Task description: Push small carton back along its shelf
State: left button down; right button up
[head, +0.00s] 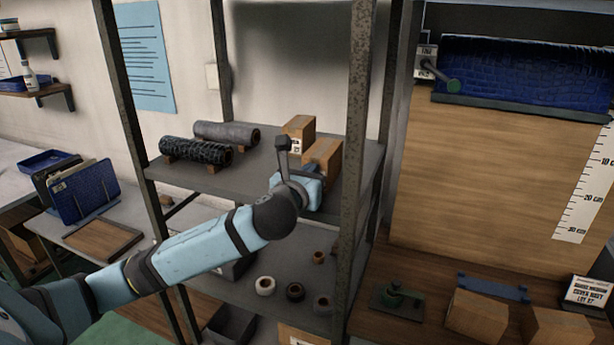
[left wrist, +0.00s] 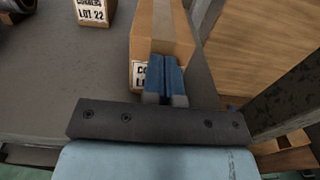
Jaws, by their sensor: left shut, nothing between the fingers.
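A small tan carton (head: 323,152) stands on the upper shelf (head: 230,178) near its right post. It also shows in the left wrist view (left wrist: 163,28), where its front label is partly hidden by my fingers. My left gripper (head: 312,183) is shut and empty. In the left wrist view its blue fingertips (left wrist: 166,70) are at the carton's front face; I cannot tell if they touch it. A second carton (head: 298,130) stands behind and to the left, with a label reading LOT 22 in the left wrist view (left wrist: 94,12). My right gripper is not in view.
Two dark rolls (head: 195,151) lie on wooden blocks at the left of the same shelf. A rusty shelf post (head: 358,120) rises right of the carton. Several small rings (head: 295,291) sit on the shelf below. Bare shelf lies between the rolls and the cartons.

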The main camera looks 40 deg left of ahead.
aim_at(319, 159)
pick_arm(q)
jog(key=shift+w, duration=0.1)
jog(key=p+x, duration=0.2)
jog(key=x, duration=0.1)
jog(key=r+p+x, duration=0.1)
jog(key=x, duration=0.1)
jog(key=shift+w+a, duration=0.1)
jog(key=p+x, duration=0.1)
jog(key=x, duration=0.1)
jog(key=p+x, duration=0.1)
jog(key=x, duration=0.2)
jog(key=f+p+x, duration=0.1)
jog(key=x, duration=0.2)
jog(key=shift+w, duration=0.45)
jog(key=shift+a+f, duration=0.1)
